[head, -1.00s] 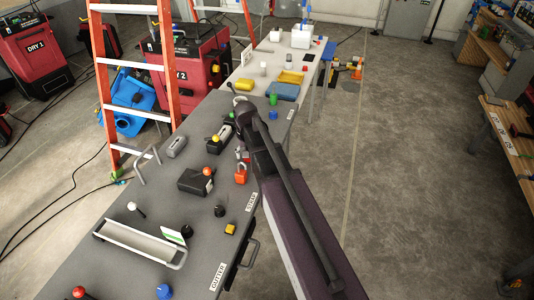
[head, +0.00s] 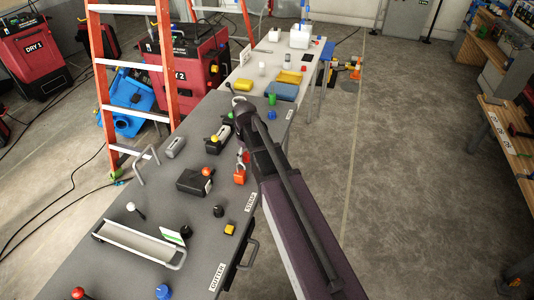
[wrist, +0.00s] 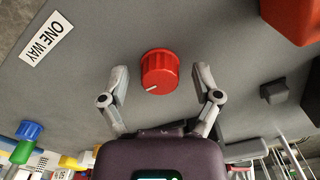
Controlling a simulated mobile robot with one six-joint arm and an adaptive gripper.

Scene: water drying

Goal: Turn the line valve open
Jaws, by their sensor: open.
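A red ribbed knob (wrist: 159,72) with a white pointer line stands on the grey panel in the wrist view. The line points toward the lower left of its face. My gripper (wrist: 161,76) is open, with one finger on each side of the knob. A small gap shows between each finger and the knob, so it is not gripped. In the head view my gripper (head: 241,103) is over the far part of the grey bench, and the knob is hidden there. No label naming the knob can be read.
A ONE WAY label (wrist: 46,40) lies left of the knob, and a dark square block (wrist: 274,92) lies to the right. A red-orange body (wrist: 292,18) is at upper right. The grey bench carries a metal tray (head: 135,243) and a black box (head: 193,183). An orange ladder (head: 102,110) stands at left.

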